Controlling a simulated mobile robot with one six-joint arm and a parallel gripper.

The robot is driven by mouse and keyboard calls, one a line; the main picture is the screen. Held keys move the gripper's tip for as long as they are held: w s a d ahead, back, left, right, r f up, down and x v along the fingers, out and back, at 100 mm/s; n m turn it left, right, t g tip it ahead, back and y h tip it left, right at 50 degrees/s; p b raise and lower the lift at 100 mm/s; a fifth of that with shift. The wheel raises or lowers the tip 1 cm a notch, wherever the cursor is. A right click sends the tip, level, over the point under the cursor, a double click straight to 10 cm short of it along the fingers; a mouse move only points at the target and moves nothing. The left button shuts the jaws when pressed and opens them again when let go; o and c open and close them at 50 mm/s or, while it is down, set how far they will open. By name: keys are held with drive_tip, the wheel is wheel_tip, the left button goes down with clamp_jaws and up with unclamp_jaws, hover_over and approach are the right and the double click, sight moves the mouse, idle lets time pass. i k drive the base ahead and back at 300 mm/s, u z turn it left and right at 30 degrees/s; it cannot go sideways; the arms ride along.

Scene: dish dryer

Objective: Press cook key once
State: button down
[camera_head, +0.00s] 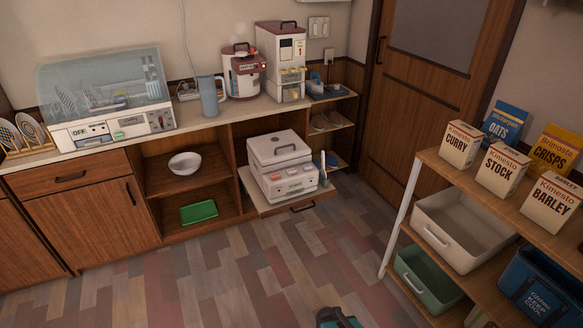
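A white box-shaped cooker (282,165) with a dark handle on its lid sits on a pulled-out wooden shelf (265,209) in the lower cabinet. Its front panel (292,184) has a small lit display with red and green marks and several small keys. The labels are too small to read, so I cannot tell which key is the cook key. A white paddle stands at the cooker's right side. A dark and teal part of my arm shows at the bottom edge, well in front of the cooker. My gripper's fingers are not visible.
A dish dryer (110,100), grey jug (209,96), red-and-white appliance (243,72) and tall dispenser (281,62) stand on the counter. A rack (430,157) with boxes and bins stands at the right. The floor (240,270) before the cooker is clear.

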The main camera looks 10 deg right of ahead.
sight(276, 176)
drive_tip(key=u, duration=0.2)
drive_tip(key=i, duration=0.85)
drive_tip(key=z, duration=0.1)
